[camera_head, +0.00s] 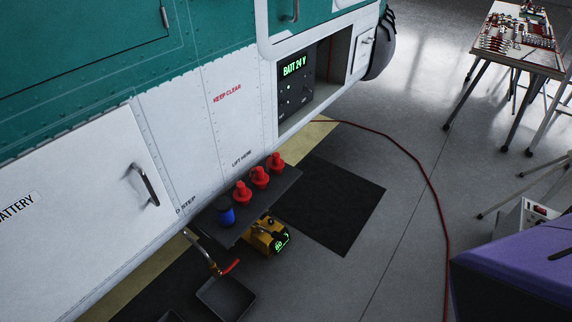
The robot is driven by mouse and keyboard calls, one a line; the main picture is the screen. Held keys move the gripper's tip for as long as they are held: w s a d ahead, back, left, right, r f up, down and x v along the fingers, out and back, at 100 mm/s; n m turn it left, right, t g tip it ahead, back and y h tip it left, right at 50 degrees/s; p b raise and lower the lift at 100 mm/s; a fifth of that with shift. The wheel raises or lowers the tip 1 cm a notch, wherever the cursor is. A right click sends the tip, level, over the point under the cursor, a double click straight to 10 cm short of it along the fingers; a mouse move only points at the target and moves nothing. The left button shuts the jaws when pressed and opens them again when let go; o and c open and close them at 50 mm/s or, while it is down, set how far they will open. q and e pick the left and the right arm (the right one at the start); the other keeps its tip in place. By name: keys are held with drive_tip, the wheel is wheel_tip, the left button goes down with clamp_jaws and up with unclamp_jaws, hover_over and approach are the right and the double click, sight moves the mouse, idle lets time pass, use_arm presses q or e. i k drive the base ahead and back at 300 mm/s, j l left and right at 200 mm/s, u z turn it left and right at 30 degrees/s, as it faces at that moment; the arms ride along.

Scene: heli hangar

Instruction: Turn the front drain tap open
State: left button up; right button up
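A brass drain tap (207,255) with a red lever (230,267) hangs below the white lower side of the helicopter, left of the bottom middle. The lever points to the right and slightly up; I cannot tell from it whether the tap is open. A dark tray (241,305) lies on the floor beneath the tap. No liquid stream shows. Neither of my grippers is in view.
A dark shelf (233,236) with red fittings (260,178) and a blue one (226,213) juts out near the tap. A yellow device (259,241) sits below. A red cable (432,190) crosses the floor. A purple-topped object (510,262) fills the lower right.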

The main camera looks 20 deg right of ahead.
sight(237, 260)
drive_tip(key=i+l, duration=0.1)
drive_tip(key=k, duration=0.5)
drive_tip(key=i+l+u, duration=0.15)
drive_tip(key=l, duration=0.35)
drive_tip(key=i+l+u, duration=0.1)
drive_tip(key=l, duration=0.4)
drive_tip(key=i+l+u, duration=0.15)
drive_tip(key=l, duration=0.35)
drive_tip(key=i+l+u, duration=0.1)
drive_tip(key=l, duration=0.4)
